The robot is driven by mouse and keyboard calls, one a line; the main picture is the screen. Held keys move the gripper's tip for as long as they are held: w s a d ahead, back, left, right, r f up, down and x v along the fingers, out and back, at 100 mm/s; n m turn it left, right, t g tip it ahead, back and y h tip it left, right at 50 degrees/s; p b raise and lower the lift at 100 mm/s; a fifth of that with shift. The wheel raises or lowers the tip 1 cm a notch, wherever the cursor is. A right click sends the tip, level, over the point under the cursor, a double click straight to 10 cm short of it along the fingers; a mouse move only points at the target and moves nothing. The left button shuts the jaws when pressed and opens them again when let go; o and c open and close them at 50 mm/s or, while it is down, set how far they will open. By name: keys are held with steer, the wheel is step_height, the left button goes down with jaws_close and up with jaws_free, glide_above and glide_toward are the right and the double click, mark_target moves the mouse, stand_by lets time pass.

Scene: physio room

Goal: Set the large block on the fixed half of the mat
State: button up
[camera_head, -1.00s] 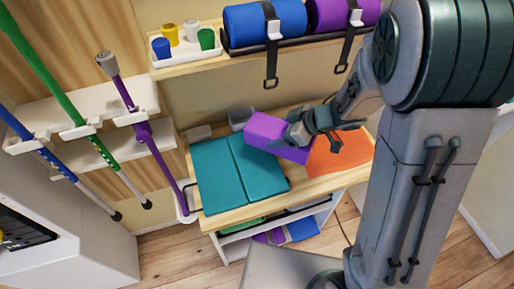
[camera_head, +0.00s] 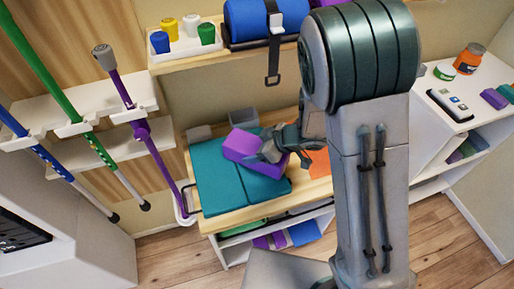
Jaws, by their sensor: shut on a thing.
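The large purple block (camera_head: 239,146) is tilted in my gripper (camera_head: 270,151), which is shut on it. The block is over the right panel of the teal folding mat (camera_head: 215,187); I cannot tell whether it touches the mat. The mat lies on the wooden bench top, with a seam between its left and right panels. Which panel is fixed does not show. The gripper hides part of the block, and the block covers the mat's back right part.
An orange piece (camera_head: 319,162) lies right of the mat, partly behind my arm. A grey open bin (camera_head: 243,118) and a small grey block (camera_head: 198,133) stand behind the mat. Above is a shelf with a white tray (camera_head: 184,44) of cups. Poles stand at left.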

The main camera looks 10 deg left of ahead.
steer(key=shift+f, duration=0.2)
steer(key=o, duration=1)
steer(key=shift+o, duration=0.2)
steer(key=shift+r, duration=0.15)
